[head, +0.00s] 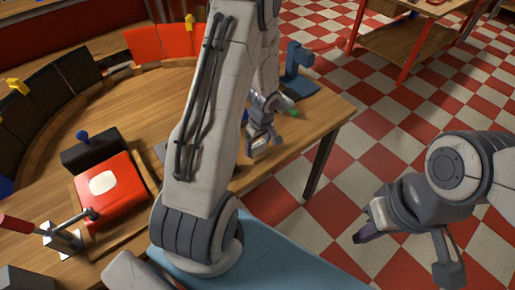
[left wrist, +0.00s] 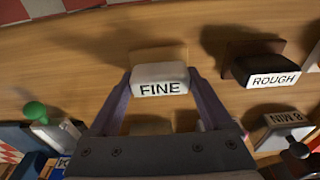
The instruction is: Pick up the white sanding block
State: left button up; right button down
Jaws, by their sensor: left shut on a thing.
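The white sanding block (left wrist: 160,78), marked FINE, sits between the two fingers of my left gripper (left wrist: 158,88) in the left wrist view. The fingers are shut on its sides. In the head view my left gripper (head: 262,138) is low over the right end of the wooden bench, partly behind my arm. I cannot tell whether the block touches the bench top.
A dark block marked ROUGH (left wrist: 270,70) stands to the right of the white one. A block with an upside-down label (left wrist: 285,125) is lower right. A green-knobbed item (left wrist: 42,118) is at left. A red box (head: 110,190) and blue stand (head: 295,72) are on the bench (head: 325,115).

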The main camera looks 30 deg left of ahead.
aim_at(260, 143)
pick_arm(q)
jog(key=shift+r, duration=0.2)
jog(key=shift+r, duration=0.3)
jog(key=r, duration=0.1)
jog(key=d+r, duration=0.1)
jog(key=r, duration=0.1)
jog(key=shift+w+r, duration=0.15)
jog(key=shift+r, duration=0.15)
jog(key=w+d+r+b, duration=0.2)
jog(key=d+r, duration=0.4)
jog(key=d, duration=0.4)
jog(key=shift+d+r+b, duration=0.2)
jog(key=shift+r+b, duration=0.05)
jog(key=shift+b, duration=0.1)
jog(key=shift+w, duration=0.1)
